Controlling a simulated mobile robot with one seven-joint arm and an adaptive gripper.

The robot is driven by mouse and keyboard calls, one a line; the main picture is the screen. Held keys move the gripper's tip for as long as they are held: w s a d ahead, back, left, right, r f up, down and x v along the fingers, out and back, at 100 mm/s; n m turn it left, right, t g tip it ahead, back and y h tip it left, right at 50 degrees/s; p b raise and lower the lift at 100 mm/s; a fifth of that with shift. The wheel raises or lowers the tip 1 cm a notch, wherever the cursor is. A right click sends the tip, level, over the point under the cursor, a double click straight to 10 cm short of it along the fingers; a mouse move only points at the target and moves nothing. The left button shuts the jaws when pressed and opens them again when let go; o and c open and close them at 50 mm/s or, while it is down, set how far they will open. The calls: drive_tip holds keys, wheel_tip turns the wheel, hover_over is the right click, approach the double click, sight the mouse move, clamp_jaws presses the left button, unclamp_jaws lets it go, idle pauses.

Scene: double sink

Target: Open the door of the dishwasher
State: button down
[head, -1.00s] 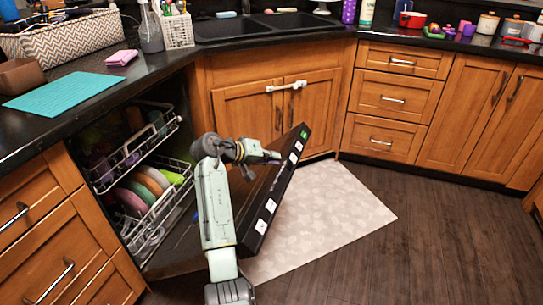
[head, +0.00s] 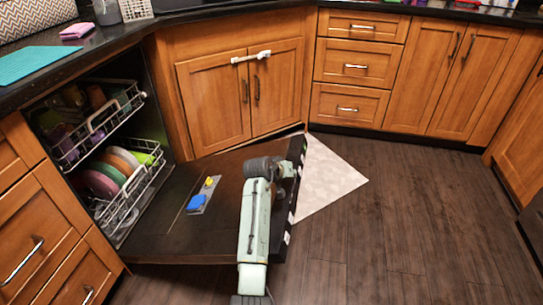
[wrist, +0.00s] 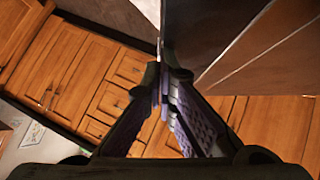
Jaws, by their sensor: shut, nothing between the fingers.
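The dishwasher door (head: 180,238) is swung far down, close to level, with its dark inner face up. A blue and yellow dispenser (head: 200,200) shows on that face. The door's black edge (head: 290,215) with white markings is at its outer end. My gripper (head: 288,168) is at the far part of this outer end, partly hidden by my arm. In the wrist view my gripper (wrist: 165,88) is shut and empty, fingertips together. The dark door (wrist: 235,45) is right beside the fingertips there; I cannot tell whether they touch it.
Two pulled-in racks with dishes, the upper (head: 95,125) and the lower (head: 130,185), show inside the dishwasher. Cabinets (head: 245,95) with a white latch (head: 251,57) stand behind the door. A pale rug (head: 325,178) lies beside it. Dark floor (head: 400,220) on the right is clear.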

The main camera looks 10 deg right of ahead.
drive_tip(key=s+d+f+y+b, duration=0.1)
drive_tip(key=d+f+b, duration=0.3)
drive_tip(key=f, duration=0.8)
drive_tip(key=s+d+f+m+y+b, duration=0.1)
drive_tip(key=d+f+b, duration=0.3)
drive_tip(key=f, duration=0.7)
drive_tip(key=shift+s+f+m+t+y, duration=0.3)
drive_tip(key=shift+f+y, duration=0.1)
drive_tip(key=shift+y, duration=0.1)
drive_tip(key=shift+r, duration=0.1)
drive_tip(key=w+d+r+p+v, duration=0.1)
drive_tip(key=r+p+v, duration=0.1)
drive_tip(key=p+v, duration=1)
drive_tip(key=shift+r+p, duration=0.25)
drive_tip(key=shift+p, duration=1.2)
